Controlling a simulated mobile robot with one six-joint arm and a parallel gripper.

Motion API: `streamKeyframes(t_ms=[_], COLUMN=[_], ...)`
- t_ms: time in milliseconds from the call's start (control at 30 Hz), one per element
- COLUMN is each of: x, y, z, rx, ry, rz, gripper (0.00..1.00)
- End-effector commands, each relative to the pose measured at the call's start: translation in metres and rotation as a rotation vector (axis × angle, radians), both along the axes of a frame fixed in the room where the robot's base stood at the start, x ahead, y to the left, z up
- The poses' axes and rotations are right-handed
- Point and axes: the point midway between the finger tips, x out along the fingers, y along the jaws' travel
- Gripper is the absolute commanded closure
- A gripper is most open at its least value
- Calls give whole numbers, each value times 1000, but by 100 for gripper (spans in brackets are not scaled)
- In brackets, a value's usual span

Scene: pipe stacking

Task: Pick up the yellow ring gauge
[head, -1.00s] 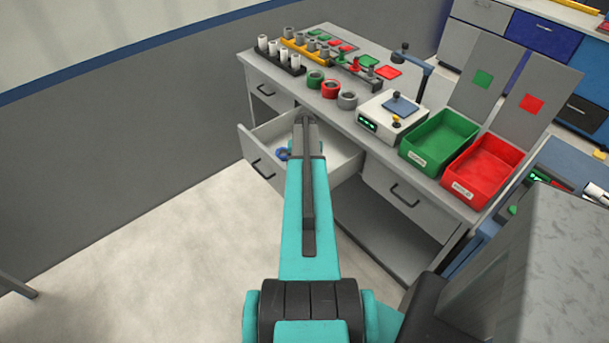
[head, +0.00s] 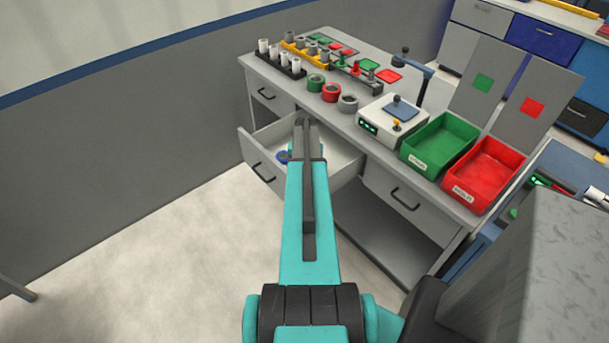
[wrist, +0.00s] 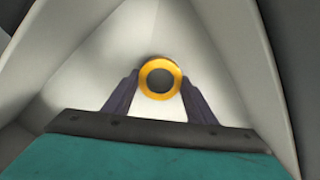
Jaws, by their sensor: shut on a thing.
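The yellow ring gauge (wrist: 143,76) is a round yellow ring with a dark centre, seen face-on in the wrist view. My gripper (wrist: 160,84) has its two dark fingers on either side of the ring, shut on it. Pale walls like the inside of the drawer surround them. In the head view my arm reaches into the open drawer (head: 262,166), and it hides the ring and the fingertips.
A blue item (head: 283,156) lies in the drawer left of my arm. Above, the bench holds green (head: 317,82), red and grey rings, a white device (head: 378,128), a green bin (head: 431,158) and a red bin (head: 478,186). Drawer walls are close around my gripper.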

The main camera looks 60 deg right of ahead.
Motion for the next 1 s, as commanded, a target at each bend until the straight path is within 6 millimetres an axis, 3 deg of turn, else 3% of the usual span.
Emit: streamKeyframes(t_ms=[700,1000], x=[0,0], y=[0,0], z=[81,93], rx=[-1,0], ry=[0,0], rz=[0,0], gripper=[74,74])
